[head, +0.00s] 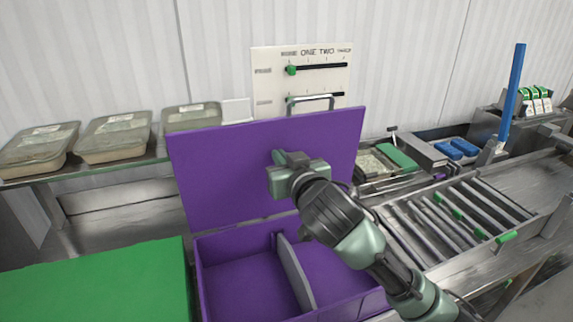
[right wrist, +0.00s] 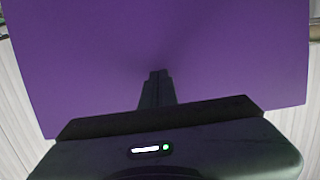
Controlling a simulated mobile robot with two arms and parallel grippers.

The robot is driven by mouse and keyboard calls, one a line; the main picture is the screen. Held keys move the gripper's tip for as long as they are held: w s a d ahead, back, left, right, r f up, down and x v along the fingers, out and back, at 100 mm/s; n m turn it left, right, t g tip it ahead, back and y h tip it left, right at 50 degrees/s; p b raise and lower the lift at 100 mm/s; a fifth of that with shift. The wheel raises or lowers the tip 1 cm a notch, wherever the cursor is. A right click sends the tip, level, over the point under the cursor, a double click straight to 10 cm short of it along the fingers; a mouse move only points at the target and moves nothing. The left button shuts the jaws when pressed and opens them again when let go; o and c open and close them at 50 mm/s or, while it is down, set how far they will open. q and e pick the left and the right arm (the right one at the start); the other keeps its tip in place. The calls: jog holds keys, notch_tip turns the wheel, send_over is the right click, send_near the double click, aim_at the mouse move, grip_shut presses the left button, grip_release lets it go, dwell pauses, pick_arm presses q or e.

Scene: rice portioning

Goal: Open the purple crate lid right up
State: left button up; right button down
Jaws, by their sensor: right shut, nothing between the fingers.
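The purple crate (head: 198,272) stands in front of me. Its purple lid (head: 220,165) is swung up and stands near upright at the crate's back edge, with a metal handle (head: 311,100) on its top edge. Inside the crate a grey divider (head: 292,272) separates two compartments, and I see no contents in them. My right gripper (head: 279,156) is shut and empty, with its fingertips at the inner face of the lid. In the right wrist view the shut fingers (right wrist: 156,78) point at the lid's purple face (right wrist: 90,60), seemingly touching it. My left gripper is not in view.
A green surface (head: 100,285) lies left of the crate. Several lidded trays (head: 115,138) stand on a shelf at the back left. A white board with sliders (head: 265,75) stands behind the lid. A roller rack (head: 455,215) and a blue post (head: 513,85) are at the right.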

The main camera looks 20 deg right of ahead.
aim_at(274, 146)
jog(key=shift+w, duration=2.8)
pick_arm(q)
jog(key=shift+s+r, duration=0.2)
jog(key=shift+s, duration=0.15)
pick_arm(e)
jog(key=shift+s+p, duration=0.4)
jog(key=shift+s, duration=0.2)
pick_arm(q)
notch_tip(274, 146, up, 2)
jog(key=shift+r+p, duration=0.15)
jog(key=shift+p, duration=0.8)
pick_arm(e)
jog(key=s, duration=0.9)
jog(key=shift+d, duration=0.15)
